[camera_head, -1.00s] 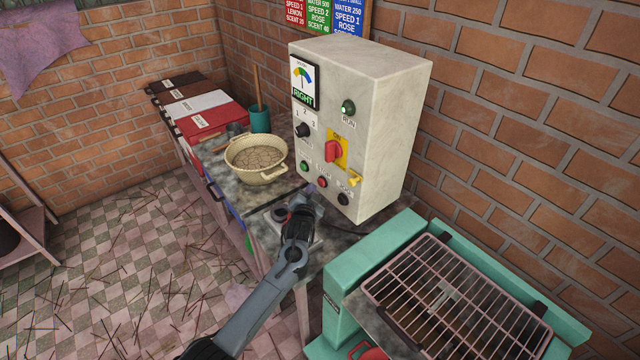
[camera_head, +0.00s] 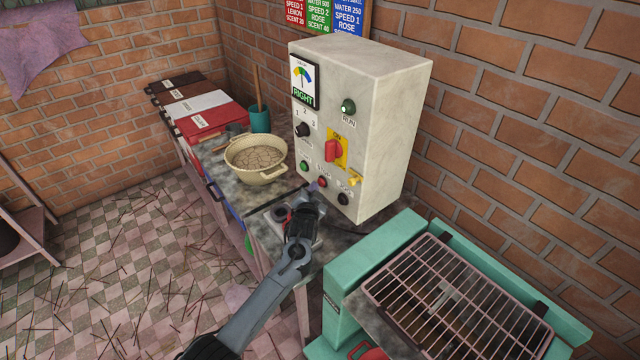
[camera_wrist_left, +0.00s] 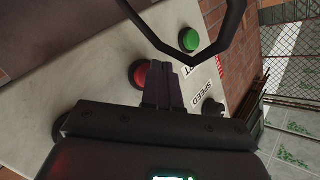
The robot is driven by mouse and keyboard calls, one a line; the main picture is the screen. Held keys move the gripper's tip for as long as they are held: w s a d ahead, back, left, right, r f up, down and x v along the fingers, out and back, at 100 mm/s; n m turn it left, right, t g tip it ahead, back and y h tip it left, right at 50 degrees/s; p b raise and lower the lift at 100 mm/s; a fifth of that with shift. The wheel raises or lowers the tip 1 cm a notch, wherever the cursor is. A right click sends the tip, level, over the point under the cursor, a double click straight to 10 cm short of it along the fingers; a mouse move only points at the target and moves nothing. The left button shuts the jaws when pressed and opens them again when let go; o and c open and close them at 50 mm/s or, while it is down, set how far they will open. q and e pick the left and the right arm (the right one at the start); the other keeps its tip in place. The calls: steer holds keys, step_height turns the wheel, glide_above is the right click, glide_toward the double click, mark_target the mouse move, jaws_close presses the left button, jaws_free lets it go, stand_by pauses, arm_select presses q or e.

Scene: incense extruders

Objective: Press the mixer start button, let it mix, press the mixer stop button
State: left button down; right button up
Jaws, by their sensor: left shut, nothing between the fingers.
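The pale control box (camera_head: 385,130) stands on the bench. The green start button (camera_head: 304,167) is low on its front, and the red stop button (camera_head: 322,183) is below and right of it. My left gripper (camera_head: 317,189) is shut and empty, its tips close to the red button. In the left wrist view the shut fingers (camera_wrist_left: 165,77) overlap the edge of the red button (camera_wrist_left: 139,73); I cannot tell whether they touch. The green button (camera_wrist_left: 189,40) is clear of them. The green RUN lamp (camera_head: 348,106) is above. My right gripper is out of view.
The box also carries a red switch (camera_head: 333,150), a yellow handle (camera_head: 354,181), a black button (camera_head: 343,199) and a speed knob (camera_head: 302,130). A cream bowl (camera_head: 258,176) stands left of the box. A teal machine with a wire rack (camera_head: 455,300) is at right front.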

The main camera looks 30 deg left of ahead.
arm_select(q)
steer(key=shift+w+d+b, duration=0.15)
steer(key=shift+w+b, duration=0.15)
steer(key=shift+w, duration=0.1)
stand_by(0.3)
stand_by(0.4)
steer(key=shift+s+a+p, duration=0.3)
steer(key=shift+s+p, duration=0.55)
steer(key=shift+p, duration=0.3)
